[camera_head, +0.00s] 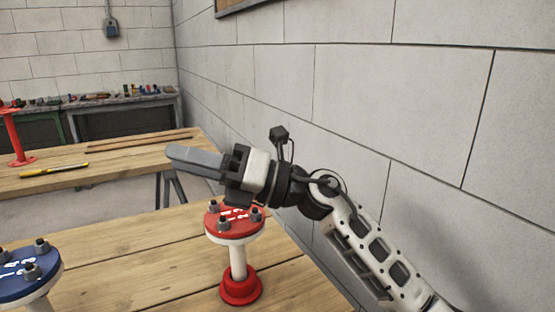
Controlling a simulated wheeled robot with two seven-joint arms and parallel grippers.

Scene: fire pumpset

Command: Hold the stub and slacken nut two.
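A stub (238,262) stands upright on the wooden bench; it has a red round flange on top, a white pipe and a red foot. Several dark nuts on studs (253,213) ring the flange, with white markings between them; the markings are too small to read surely. My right gripper (180,158) is above and slightly left of the red flange, apart from it, pointing left. Its grey fingers look closed together, with nothing seen between them. My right arm hides part of the flange's far edge. My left gripper is not in view.
A second stub with a blue flange (24,272) is cut off at the lower left. The front bench (150,255) is clear between the stubs. A farther bench (110,168) holds a yellow tool (54,171) and a red stand (14,135). A block wall (400,100) runs along the right.

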